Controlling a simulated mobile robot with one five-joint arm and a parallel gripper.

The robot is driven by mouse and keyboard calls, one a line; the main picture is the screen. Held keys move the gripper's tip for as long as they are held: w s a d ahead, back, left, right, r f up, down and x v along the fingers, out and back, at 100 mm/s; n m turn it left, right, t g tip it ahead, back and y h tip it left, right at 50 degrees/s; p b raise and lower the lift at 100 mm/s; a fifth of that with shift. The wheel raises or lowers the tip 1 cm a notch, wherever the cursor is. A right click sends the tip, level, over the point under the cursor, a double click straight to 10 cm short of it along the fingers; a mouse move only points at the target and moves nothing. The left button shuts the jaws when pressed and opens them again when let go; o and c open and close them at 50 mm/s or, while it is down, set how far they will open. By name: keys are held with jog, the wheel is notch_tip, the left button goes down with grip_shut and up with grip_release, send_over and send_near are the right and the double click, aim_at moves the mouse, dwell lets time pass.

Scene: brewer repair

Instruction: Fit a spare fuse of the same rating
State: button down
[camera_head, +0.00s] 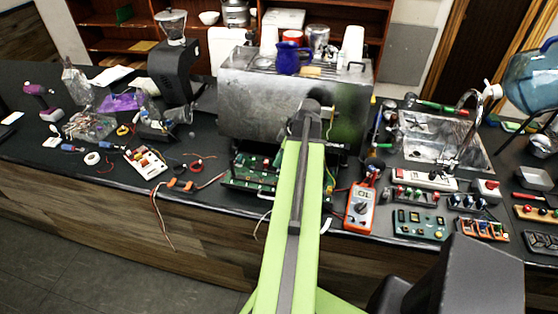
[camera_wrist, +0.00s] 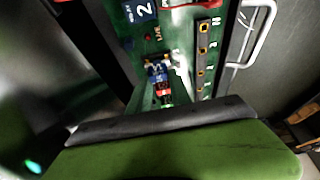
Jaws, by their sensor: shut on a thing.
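A green circuit board (camera_head: 252,170) sits at the open base of the steel brewer (camera_head: 262,100). In the wrist view the board (camera_wrist: 133,42) shows close up, with a "LIVE" label, a "2" plate, a terminal strip (camera_wrist: 203,62) and a small blue and red part (camera_wrist: 158,78). I cannot tell whether that part is a fuse. My arm reaches over the board, and my gripper (camera_head: 312,108) ends in front of the brewer. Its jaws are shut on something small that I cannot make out. No fuse rating is readable.
A red multimeter (camera_head: 361,207) stands right of the board, near the counter's front edge. Switch boards (camera_head: 420,223) and a sink (camera_head: 440,135) lie further right. A white fuse block (camera_head: 146,161), an orange connector (camera_head: 180,184) and loose wires lie left.

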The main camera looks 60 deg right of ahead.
jog(key=shift+f+b, duration=0.6)
dwell(1.1)
jog(key=c, duration=1.1)
grip_release()
jog(key=shift+s+r+p, duration=0.1)
jog(key=shift+r+p, duration=0.3)
jog(key=p+v, duration=1.5)
jog(key=v, duration=0.1)
jog(key=shift+s+r, duration=0.25)
jog(key=shift+d, duration=0.1)
